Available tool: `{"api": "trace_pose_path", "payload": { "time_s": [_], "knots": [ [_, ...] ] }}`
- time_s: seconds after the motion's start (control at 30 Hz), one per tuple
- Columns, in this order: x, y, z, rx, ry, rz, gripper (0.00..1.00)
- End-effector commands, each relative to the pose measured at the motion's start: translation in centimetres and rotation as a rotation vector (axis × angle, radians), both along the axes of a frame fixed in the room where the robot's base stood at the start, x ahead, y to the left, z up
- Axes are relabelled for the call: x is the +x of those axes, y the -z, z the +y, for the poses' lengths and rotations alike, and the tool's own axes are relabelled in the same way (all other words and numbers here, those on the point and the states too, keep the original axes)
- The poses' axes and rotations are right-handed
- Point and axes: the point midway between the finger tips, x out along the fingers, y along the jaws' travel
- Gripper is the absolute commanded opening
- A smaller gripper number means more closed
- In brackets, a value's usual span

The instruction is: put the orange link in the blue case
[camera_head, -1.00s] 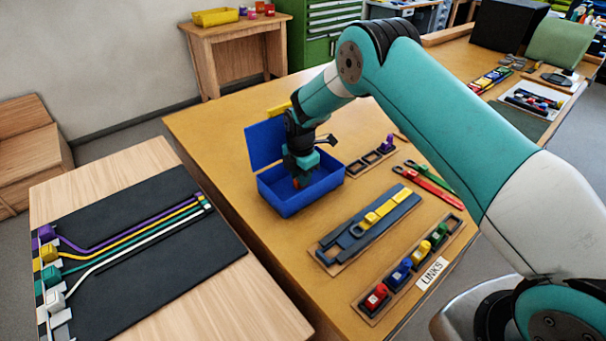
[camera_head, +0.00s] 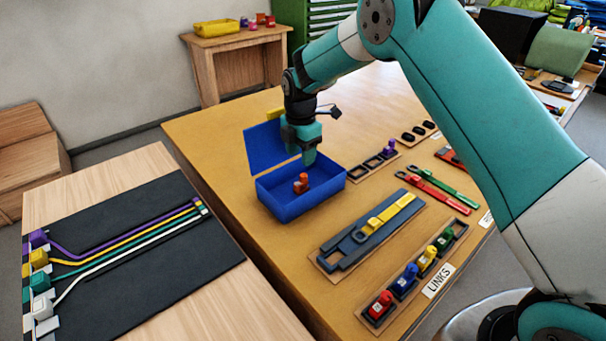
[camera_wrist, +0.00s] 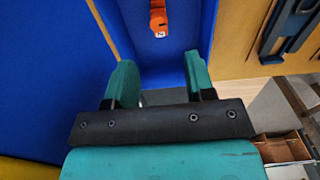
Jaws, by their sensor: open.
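The blue case (camera_head: 284,205) stands on the wooden table with its lid raised at the back. The orange link (camera_head: 301,184) rests inside the case, on its floor as far as I can see. My gripper (camera_head: 309,157) is above the case, apart from the link. In the wrist view my gripper (camera_wrist: 157,85) has its two teal fingers spread with nothing between them. The orange link (camera_wrist: 158,18) shows beyond the fingertips, inside the blue case (camera_wrist: 118,22).
A tray of coloured links (camera_head: 412,273) with a LINKS label lies at the front right. A grey holder with a yellow strap (camera_head: 370,237) lies beside it. An empty-slotted rack with a purple link (camera_head: 389,148) is right of the case. A cable board (camera_head: 150,255) lies on the left table.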

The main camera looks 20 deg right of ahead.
Motion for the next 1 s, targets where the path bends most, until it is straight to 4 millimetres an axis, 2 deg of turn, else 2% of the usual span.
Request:
{"api": "trace_pose_path", "payload": {
  "time_s": [0.27, 0.37, 0.43, 0.57, 0.7, 0.83, 0.9, 1.0],
  "knots": [
    [-0.3, -3.3, 0.1, 0.005, 0.018, -0.003, 0.49],
    [-1.9, -5.5, 0.7, 0.023, 0.09, -0.009, 0.49],
    [-3.9, -7.8, 1.3, 0.047, 0.183, -0.013, 0.49],
    [-9.8, -12.2, 2.4, 0.109, 0.417, -0.007, 0.49],
    [-17.4, -15.7, 3.4, 0.182, 0.685, 0.029, 0.49],
    [-25.0, -17.5, 4.0, 0.242, 0.931, 0.089, 0.49],
    [-28.8, -17.9, 4.2, 0.267, 1.051, 0.127, 0.49],
    [-33.3, -17.9, 4.3, 0.291, 1.192, 0.18, 0.49]
  ]
}}
